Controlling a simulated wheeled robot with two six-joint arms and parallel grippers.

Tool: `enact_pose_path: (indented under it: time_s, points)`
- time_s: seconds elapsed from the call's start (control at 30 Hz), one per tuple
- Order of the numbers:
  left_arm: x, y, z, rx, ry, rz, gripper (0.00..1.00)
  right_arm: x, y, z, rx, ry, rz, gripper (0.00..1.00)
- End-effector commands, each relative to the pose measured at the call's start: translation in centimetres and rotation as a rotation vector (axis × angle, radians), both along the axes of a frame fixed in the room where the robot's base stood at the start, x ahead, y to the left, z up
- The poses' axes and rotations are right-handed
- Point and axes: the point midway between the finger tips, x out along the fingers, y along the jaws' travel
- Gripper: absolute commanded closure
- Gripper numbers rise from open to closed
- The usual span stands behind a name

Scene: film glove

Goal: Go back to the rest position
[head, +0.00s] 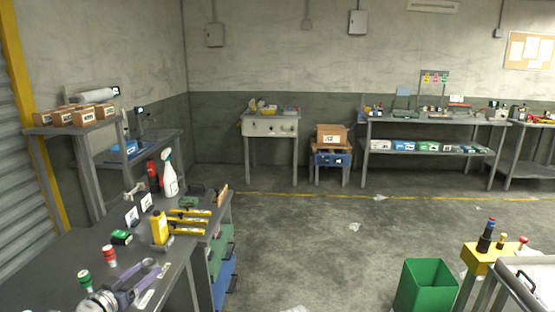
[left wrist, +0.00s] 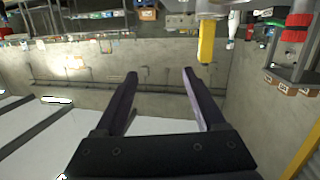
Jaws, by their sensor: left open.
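My left gripper (head: 153,268) shows low at the left in the head view, over the near part of the grey workbench (head: 60,268). In the left wrist view the two dark fingers of the left gripper (left wrist: 160,74) stand wide apart with nothing between them. The wrist picture looks turned over, with the room's wall behind the fingers. My right gripper is in neither view.
A green bin (head: 425,287) stands at the lower right. The middle floor is mostly clear.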

Motion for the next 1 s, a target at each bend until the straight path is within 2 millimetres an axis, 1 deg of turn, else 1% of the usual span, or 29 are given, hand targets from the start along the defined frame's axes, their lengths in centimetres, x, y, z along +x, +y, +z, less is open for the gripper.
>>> enact_pose_path:
  time_s: [0.03, 0.07, 0.17, 0.27, 0.3, 0.33, 0.37, 0.4, 0.47, 0.5, 0.57, 0.6, 0.7, 0.8, 0.9, 1.0]
  points:
    - [0.3, -1.7, -0.3, -0.003, 0.028, -0.037, 0.28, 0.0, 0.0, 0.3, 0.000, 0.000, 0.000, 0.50]
    - [0.4, -2.6, -0.6, -0.005, 0.050, -0.056, 0.28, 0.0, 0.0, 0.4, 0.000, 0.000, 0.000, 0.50]
    - [0.5, -6.2, -1.8, -0.012, 0.130, -0.134, 0.28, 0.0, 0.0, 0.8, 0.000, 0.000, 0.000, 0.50]
    - [0.3, -10.7, -3.4, -0.014, 0.246, -0.225, 0.28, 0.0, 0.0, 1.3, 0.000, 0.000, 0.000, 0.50]
    - [-0.1, -12.9, -4.3, -0.011, 0.307, -0.268, 0.28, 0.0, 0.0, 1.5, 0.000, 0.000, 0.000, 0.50]
    - [-0.4, -14.7, -5.0, -0.007, 0.360, -0.300, 0.28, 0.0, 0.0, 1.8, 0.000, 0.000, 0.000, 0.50]
    - [-0.9, -16.4, -5.7, -0.001, 0.417, -0.331, 0.28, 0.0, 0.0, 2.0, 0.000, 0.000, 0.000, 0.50]
    - [-1.7, -18.7, -6.7, 0.011, 0.497, -0.369, 0.28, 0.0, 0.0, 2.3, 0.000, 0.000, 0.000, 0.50]
    - [-3.2, -21.7, -8.2, 0.038, 0.621, -0.411, 0.28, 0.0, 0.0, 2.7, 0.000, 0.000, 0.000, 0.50]
    - [-4.3, -23.4, -9.1, 0.059, 0.703, -0.430, 0.28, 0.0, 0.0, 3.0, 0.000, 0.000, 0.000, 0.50]
    - [-6.1, -25.6, -10.4, 0.101, 0.825, -0.443, 0.28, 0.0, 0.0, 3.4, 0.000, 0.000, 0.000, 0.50]
    - [-7.3, -26.8, -11.2, 0.134, 0.904, -0.442, 0.28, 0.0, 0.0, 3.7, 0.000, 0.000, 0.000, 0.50]
    - [-10.4, -28.9, -12.6, 0.230, 1.084, -0.403, 0.28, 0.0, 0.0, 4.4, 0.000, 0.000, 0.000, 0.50]
    - [-13.0, -30.0, -13.3, 0.334, 1.222, -0.323, 0.28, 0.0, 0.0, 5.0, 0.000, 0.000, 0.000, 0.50]
    - [-14.9, -30.4, -13.4, 0.429, 1.311, -0.225, 0.28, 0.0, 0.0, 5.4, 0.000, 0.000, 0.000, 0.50]
    - [-16.2, -30.4, -13.2, 0.498, 1.360, -0.136, 0.28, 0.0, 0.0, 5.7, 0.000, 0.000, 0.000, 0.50]
